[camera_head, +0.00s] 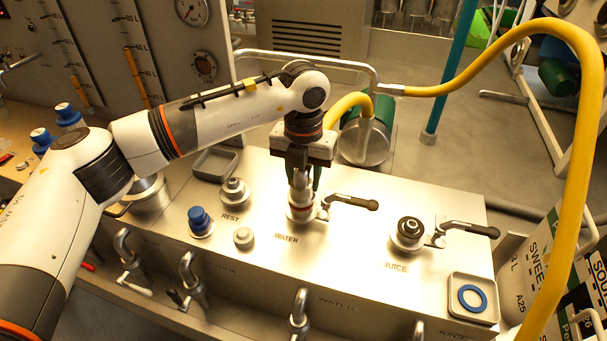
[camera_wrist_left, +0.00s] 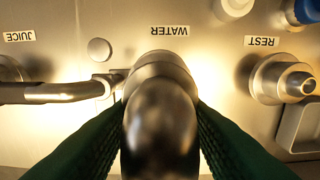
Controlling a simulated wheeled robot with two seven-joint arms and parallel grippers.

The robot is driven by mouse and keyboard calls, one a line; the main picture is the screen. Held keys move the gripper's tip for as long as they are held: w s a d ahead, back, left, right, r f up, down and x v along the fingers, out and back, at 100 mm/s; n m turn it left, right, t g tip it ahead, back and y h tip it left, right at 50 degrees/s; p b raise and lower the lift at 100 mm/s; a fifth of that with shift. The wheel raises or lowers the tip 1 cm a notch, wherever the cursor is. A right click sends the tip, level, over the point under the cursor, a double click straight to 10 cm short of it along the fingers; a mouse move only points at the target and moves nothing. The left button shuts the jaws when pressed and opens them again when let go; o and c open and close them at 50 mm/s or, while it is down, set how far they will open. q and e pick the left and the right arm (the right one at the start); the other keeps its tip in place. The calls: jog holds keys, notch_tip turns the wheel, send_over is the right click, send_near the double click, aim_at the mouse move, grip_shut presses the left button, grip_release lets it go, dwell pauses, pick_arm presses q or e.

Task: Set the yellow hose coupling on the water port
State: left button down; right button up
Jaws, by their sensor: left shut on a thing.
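My left gripper (camera_head: 302,180) is shut on the metal hose coupling (camera_head: 300,190) and points straight down over the WATER port (camera_head: 301,213). In the left wrist view the coupling (camera_wrist_left: 162,125) stands between the two green fingers (camera_wrist_left: 160,140), large and dark, lined up with the port below it. The coupling appears to meet the port's top, but the wrist view hides the contact, so I cannot tell whether it is fully seated. A yellow hose (camera_head: 350,101) arches behind the gripper; its join to the coupling is hidden. My right gripper is not in view.
A lever handle (camera_head: 353,202) sticks out right of the WATER port. The JUICE port (camera_head: 408,233) has its own lever. The REST port (camera_head: 234,191), a blue cap (camera_head: 200,219) and a tray with a blue ring (camera_head: 472,298) stand around. A long yellow hose (camera_head: 585,150) loops down the right.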

pick_arm(q)
jog(key=shift+r+b, duration=0.1)
jog(key=shift+b, duration=0.2)
jog(key=shift+f+b, duration=0.5)
jog(key=shift+f, duration=0.15)
dwell(0.5)
jog(key=c, duration=1.1)
grip_release()
jog(key=shift+c, duration=0.2)
jog(key=shift+r+p, duration=2.65)
jog(key=shift+r, duration=2.9)
jog(key=shift+f, duration=0.1)
